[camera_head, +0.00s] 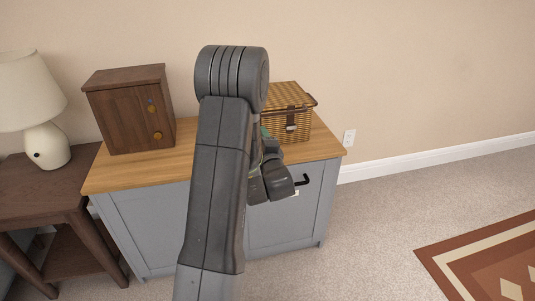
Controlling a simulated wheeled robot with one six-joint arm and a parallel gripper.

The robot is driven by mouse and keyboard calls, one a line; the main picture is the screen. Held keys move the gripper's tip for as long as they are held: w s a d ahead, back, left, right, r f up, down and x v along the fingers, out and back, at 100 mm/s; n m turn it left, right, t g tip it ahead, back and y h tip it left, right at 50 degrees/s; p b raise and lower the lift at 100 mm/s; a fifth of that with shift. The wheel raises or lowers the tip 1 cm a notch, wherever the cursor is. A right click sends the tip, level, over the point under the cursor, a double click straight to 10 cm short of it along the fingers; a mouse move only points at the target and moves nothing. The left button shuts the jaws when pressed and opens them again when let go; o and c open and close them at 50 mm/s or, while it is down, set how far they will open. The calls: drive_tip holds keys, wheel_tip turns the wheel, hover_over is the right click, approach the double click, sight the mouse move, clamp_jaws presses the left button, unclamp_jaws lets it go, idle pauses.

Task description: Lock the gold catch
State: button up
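A small dark brown wooden cabinet (132,108) stands on the left of the wooden counter top, its door looking closed. Two gold fittings show on its front: an upper one (152,108) and a lower one (157,135). Which is the catch and how it is set are too small to tell. My gripper (284,187) is at the counter's front, to the right of the cabinet and well apart from it.
A wicker basket (288,115) with a dark strap stands on the counter (140,170), right of my arm. A lamp (45,145) stands on a dark side table (35,188) at left. The carpet at right is clear up to a patterned rug (480,262).

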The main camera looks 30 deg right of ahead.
drive_tip(key=v, duration=0.9)
drive_tip(key=shift+s+a+p, duration=0.15)
drive_tip(key=shift+s+p, duration=0.15)
drive_tip(key=shift+p, duration=0.1)
drive_tip(key=shift+w, duration=0.1)
drive_tip(key=b+x, duration=0.1)
drive_tip(key=x, duration=1.2)
drive_tip(key=shift+w+d+b, duration=0.2)
drive_tip(key=shift+w+b, duration=0.1)
drive_tip(key=shift+b, duration=0.05)
drive_tip(key=shift+s, duration=0.15)
